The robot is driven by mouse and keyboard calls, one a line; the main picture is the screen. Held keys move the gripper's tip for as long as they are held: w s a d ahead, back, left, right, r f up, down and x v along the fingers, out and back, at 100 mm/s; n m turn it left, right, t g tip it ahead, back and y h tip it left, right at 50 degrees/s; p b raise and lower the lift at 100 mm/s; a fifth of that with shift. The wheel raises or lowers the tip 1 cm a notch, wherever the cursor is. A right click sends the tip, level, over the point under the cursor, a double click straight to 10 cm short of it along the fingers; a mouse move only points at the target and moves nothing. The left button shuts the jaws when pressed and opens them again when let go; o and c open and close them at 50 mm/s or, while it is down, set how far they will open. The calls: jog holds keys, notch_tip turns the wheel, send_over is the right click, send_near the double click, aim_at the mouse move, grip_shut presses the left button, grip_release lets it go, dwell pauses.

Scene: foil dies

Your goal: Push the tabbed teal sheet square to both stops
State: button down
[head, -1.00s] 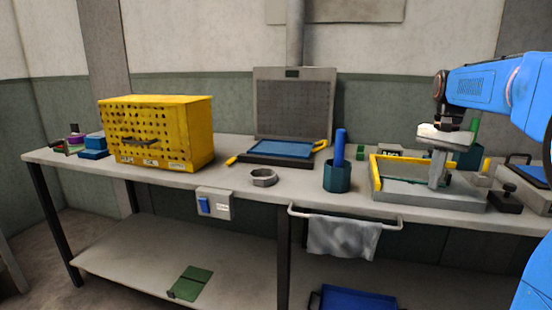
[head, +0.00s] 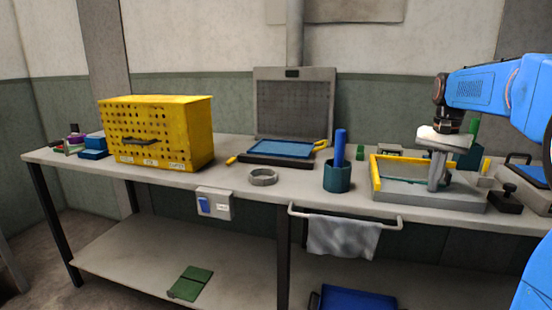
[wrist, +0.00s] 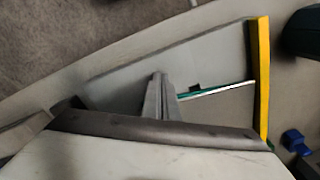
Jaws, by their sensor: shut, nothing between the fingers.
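My gripper (head: 433,188) is shut and empty, pointing down over the grey fixture plate (head: 460,202). In the wrist view the closed fingers (wrist: 159,82) stand at the left end of a thin teal and white edge (wrist: 220,89). That edge appears to be the teal sheet, with a small dark tab (wrist: 195,87) on it. It runs right to about the yellow stop (wrist: 263,75); I cannot tell if it touches. Finger contact with the sheet is also unclear.
A teal cup (head: 337,177) holding a blue cylinder stands left of the fixture. A dark clamp-like block (head: 505,200) sits at its right. A grey ring (head: 263,177), a blue tray (head: 282,149) and a yellow perforated box (head: 160,133) are farther left.

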jog(key=shift+w, duration=0.15)
jog(key=shift+w+d, duration=0.15)
jog(key=shift+w, duration=0.15)
jog(key=shift+w+d, duration=0.1)
jog(key=shift+w, duration=0.25)
jog(key=shift+w+d, duration=0.1)
jog(key=shift+w, duration=0.25)
jog(key=shift+w+d, duration=0.1)
jog(key=shift+w, duration=0.25)
jog(key=shift+w+d, duration=0.15)
jog(key=shift+w, duration=0.35)
jog(key=shift+s, duration=0.15)
